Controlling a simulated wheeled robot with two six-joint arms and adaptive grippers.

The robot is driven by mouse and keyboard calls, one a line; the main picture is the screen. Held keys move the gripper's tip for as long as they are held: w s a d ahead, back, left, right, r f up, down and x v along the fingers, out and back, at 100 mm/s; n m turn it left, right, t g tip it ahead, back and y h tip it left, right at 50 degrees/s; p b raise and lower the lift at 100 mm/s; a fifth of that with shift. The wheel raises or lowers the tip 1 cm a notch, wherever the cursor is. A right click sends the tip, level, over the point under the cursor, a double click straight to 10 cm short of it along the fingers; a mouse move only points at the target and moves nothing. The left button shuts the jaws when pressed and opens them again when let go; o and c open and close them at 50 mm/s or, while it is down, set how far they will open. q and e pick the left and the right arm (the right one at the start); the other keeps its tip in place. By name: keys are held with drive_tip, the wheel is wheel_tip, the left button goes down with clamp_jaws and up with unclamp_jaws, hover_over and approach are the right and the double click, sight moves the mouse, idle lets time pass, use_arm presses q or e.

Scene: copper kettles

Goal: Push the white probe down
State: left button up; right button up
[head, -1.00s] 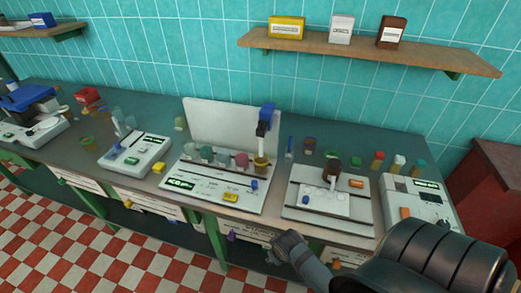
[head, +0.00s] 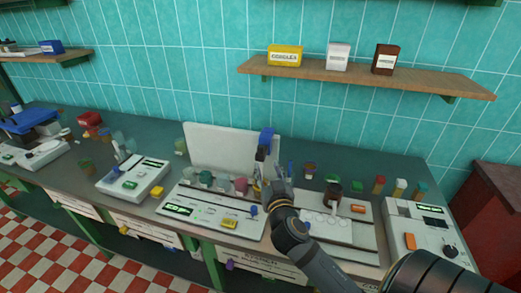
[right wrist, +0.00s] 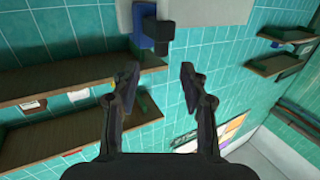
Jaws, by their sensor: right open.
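The blue head of the probe stand (head: 266,136) rises in front of the white back panel (head: 222,148) in the head view. The white probe under it is mostly hidden by my right gripper (head: 267,168), which is raised just in front of the stand. In the right wrist view my right gripper (right wrist: 159,76) has its two fingers apart with nothing between them. The blue block with a dark part (right wrist: 148,28) lies beyond the fingertips there. I cannot tell whether a finger touches the probe. My left gripper is out of view.
Several coloured cups, among them a pink one (head: 240,185), stand on the white station left of my gripper. A second station (head: 335,235) and a white device (head: 425,240) are to the right. A wooden shelf (head: 365,78) hangs above.

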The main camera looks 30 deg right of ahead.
sight(261, 152)
drive_tip(key=p+x, duration=0.2)
drive_tip(key=x, duration=0.3)
drive_tip(key=p+x, duration=0.2)
drive_tip(key=x, duration=0.3)
drive_tip(key=shift+w+r, duration=0.2)
drive_tip(key=shift+w, duration=0.1)
clamp_jaws()
drive_tip(key=shift+f, duration=0.1)
